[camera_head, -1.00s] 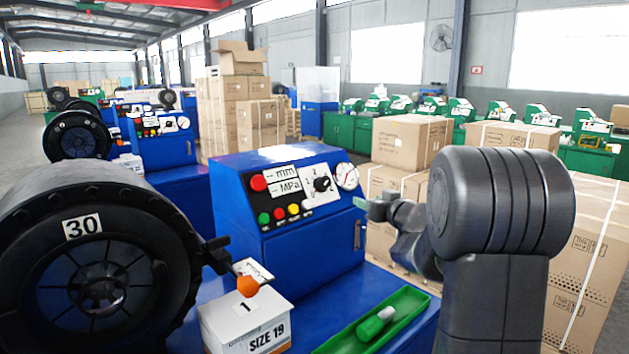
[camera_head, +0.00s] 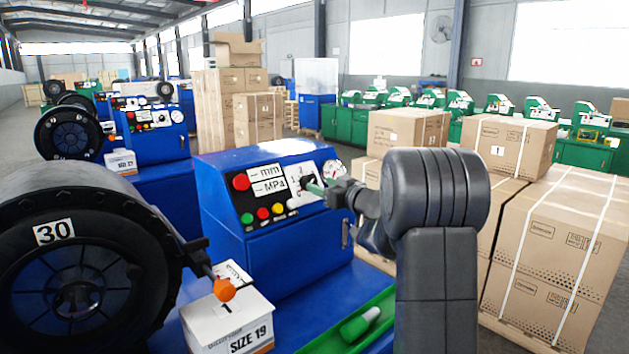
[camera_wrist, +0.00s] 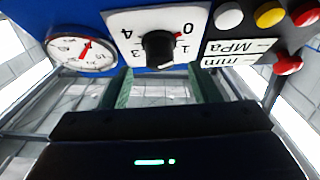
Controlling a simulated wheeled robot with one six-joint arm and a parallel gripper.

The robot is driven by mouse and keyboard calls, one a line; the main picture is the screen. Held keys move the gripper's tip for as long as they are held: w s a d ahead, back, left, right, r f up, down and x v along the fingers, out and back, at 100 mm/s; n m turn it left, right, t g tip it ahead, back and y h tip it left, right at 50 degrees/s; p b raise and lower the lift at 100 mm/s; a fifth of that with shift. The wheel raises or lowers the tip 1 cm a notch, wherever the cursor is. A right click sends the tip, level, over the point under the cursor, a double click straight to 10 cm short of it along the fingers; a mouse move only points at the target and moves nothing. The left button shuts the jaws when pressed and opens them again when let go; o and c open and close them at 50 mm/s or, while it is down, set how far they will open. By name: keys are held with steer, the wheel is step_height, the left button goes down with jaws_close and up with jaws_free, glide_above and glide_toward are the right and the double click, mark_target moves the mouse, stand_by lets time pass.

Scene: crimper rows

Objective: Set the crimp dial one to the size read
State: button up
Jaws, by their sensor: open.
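The crimp dial is a black knob (camera_wrist: 160,48) on a white plate numbered around it, upside down in the wrist view; 0, 1, 3 and 4 can be read. A red mark shows near the 0. In the head view the plate (camera_head: 296,170) shows, but my gripper mostly covers the knob. My gripper (camera_head: 312,186) is at the panel; its green fingers (camera_wrist: 165,88) are apart, one to each side of the knob's line, with nothing held. Whether they touch the knob I cannot tell. A white box (camera_head: 205,325) reads SIZE 19 and 1.
Beside the dial are a round gauge (camera_wrist: 82,50), mm and MPa displays and coloured buttons (camera_head: 263,213). A black crimper head (camera_head: 70,250) marked 30 and a lever with an orange knob (camera_head: 224,289) stand left. A green tray (camera_head: 345,325) lies in front; cartons (camera_head: 560,240) stand right.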

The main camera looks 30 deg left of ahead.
mark_target(314, 181)
steer(key=shift+x, duration=2.05)
steer(key=c, duration=1)
steer(key=shift+p, duration=0.3)
